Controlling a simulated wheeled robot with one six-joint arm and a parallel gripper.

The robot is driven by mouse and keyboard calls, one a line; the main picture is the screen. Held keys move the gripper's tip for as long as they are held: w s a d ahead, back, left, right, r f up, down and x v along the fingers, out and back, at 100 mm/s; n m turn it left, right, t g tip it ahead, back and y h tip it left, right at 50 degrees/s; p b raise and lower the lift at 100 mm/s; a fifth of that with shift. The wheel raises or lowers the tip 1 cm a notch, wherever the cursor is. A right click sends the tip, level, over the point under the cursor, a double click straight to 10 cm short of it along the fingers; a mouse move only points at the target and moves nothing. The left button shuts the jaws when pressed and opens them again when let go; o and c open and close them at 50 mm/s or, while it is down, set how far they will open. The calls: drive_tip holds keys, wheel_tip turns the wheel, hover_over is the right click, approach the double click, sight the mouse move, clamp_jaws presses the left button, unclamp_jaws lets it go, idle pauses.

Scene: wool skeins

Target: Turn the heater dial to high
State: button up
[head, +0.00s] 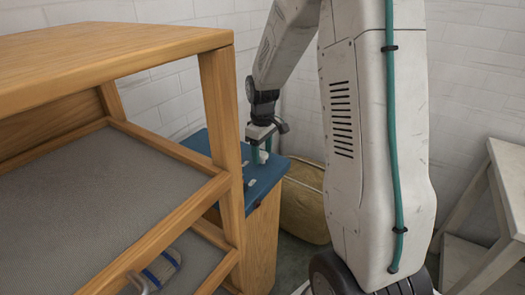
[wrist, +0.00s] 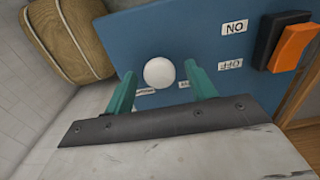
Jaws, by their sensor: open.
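A round white knob (wrist: 159,72), which looks like the heater dial, sits on a blue panel (wrist: 195,35). No pointer mark on it can be made out. My gripper (wrist: 160,68) is open, with one green finger on each side of the knob in the wrist view. I cannot tell whether either finger touches it. Small labels (wrist: 146,92) lie just below the knob, too small to read and partly hidden by a finger. In the head view my gripper (head: 262,154) points down over the blue top (head: 264,189) of a wooden cabinet.
A wooden shelf unit (head: 222,120) stands close at the left in the head view. A tan woven basket (head: 304,200) stands behind the cabinet.

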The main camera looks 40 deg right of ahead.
drive_tip(key=shift+c, duration=0.4)
drive_tip(key=c, duration=0.9)
drive_tip(key=shift+m, duration=0.4)
drive_tip(key=m, duration=0.3)
drive_tip(key=shift+m, duration=0.4)
drive_tip(key=m, duration=1.3)
drive_tip(key=shift+m, duration=0.3)
